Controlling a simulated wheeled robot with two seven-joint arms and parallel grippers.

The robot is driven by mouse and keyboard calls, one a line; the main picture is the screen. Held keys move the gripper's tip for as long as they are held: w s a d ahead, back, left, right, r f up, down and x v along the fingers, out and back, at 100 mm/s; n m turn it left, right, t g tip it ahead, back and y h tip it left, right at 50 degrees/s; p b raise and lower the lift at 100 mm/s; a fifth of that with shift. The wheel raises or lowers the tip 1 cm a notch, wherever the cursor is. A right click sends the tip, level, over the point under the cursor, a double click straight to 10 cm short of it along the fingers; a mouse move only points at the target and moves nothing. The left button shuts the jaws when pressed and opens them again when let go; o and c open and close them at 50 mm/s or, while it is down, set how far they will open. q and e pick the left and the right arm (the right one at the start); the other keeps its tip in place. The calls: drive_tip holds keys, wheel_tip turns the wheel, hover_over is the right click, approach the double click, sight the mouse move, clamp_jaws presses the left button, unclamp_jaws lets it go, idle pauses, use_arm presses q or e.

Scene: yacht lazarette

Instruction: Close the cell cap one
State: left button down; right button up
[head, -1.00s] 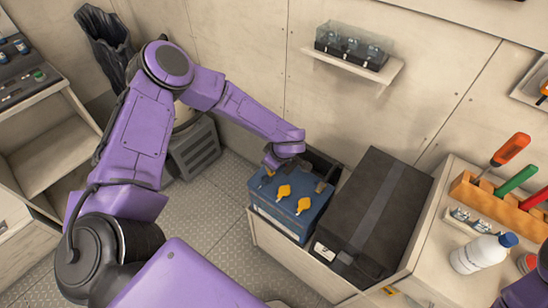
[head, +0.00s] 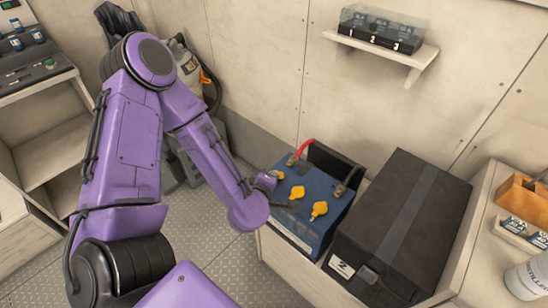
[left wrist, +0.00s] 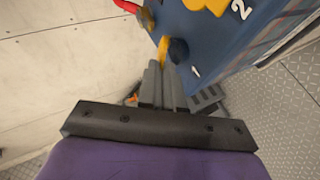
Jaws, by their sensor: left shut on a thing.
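The blue battery (head: 306,226) stands beside a black box, with three yellow caps on its top. The caps by the numbers 2 (head: 296,193) and 3 (head: 319,209) lie in a row running towards the front right. Cell cap one (head: 278,174) is at the far left end, beside my left gripper (head: 268,181). In the left wrist view my left gripper (left wrist: 166,70) is shut on the edge of the yellow cap one (left wrist: 163,49), near the printed 1. A dark round part (left wrist: 178,51) shows beside that cap. The fingertips are partly hidden. My right gripper is out of view.
The black box (head: 400,225) stands close against the battery's right side. A red cable (head: 302,150) rises at the battery's back terminal. A wall shelf (head: 400,50) holds a clear-lidded case. A white bottle (head: 525,278) stands at the right. The metal floor at left is clear.

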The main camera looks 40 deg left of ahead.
use_arm(q)
drive_tip(key=f+t+b, duration=0.1)
drive_tip(key=b, duration=0.1)
drive_tip(key=s+f+t+b, duration=0.1)
drive_tip(key=b, duration=0.1)
drive_tip(key=shift+f+n+t, duration=0.3)
drive_tip(key=shift+n+t, duration=0.1)
drive_tip(key=shift+f+n+t+y+b, duration=0.2)
drive_tip(key=shift+n+t+y+b, duration=0.2)
drive_tip(key=shift+t+b, duration=0.75)
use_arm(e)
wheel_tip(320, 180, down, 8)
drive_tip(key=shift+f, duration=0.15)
use_arm(q)
drive_tip(key=shift+a+g, duration=0.1)
drive_tip(key=shift+g, duration=0.15)
drive_tip(key=c, duration=1.3)
unclamp_jaws()
drive_tip(key=shift+s, duration=0.1)
